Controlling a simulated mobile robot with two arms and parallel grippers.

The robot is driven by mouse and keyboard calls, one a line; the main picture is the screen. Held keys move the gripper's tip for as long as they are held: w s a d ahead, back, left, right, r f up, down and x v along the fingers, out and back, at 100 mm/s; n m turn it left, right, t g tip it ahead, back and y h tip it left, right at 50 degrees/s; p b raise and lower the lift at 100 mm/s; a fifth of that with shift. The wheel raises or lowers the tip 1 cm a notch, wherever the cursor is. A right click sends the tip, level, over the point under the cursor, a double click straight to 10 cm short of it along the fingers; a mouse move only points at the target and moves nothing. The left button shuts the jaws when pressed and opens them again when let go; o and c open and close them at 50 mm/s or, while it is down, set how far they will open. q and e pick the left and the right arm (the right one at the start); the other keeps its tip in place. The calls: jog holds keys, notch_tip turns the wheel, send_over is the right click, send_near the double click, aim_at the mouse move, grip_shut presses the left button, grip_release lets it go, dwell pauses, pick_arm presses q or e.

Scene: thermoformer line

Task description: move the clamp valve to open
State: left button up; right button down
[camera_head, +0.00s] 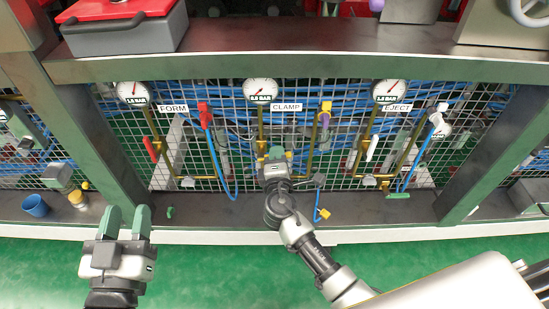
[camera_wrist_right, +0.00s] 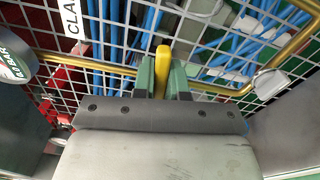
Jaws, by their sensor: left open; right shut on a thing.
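The CLAMP label (camera_head: 286,107) hangs on the mesh panel beside a round gauge (camera_head: 260,90). Below it, my right gripper (camera_head: 275,154) reaches up to the brass pipe and largely hides the valve there. In the right wrist view, a yellow valve handle (camera_wrist_right: 163,62) stands between the green fingers of my right gripper (camera_wrist_right: 164,78), which is shut on it. The valve body is hidden, so I cannot tell its position. My left gripper (camera_head: 125,221) is open and empty, in front of the ledge at left.
FORM (camera_head: 173,108) and EJECT (camera_head: 396,107) labels mark neighbouring stations, with a red handle (camera_head: 151,149) and a white handle (camera_head: 372,147). Blue hoses run behind the mesh. A blue cup (camera_head: 35,205) stands on the ledge at left.

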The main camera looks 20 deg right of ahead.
jog(key=shift+a+r+n+p, duration=0.1)
jog(key=shift+n+p, duration=0.3)
pick_arm(q)
jog(key=shift+s+a+f+g+y+p, duration=0.1)
jog(key=shift+a+f+g+y, duration=0.1)
jog(key=shift+f+g, duration=0.55)
jog(key=shift+s+a+f+g+y+p, duration=0.1)
jog(key=shift+a+f+g+y, duration=0.1)
jog(key=shift+f+g, duration=0.55)
jog(key=shift+s+a+f+g+y+p, duration=0.1)
jog(key=shift+f+g+y, duration=0.1)
jog(key=shift+f+g, duration=0.55)
pick_arm(e)
jog(key=shift+r+n, duration=0.1)
jog(key=shift+n, duration=0.3)
pick_arm(q)
jog(key=shift+f, duration=0.2)
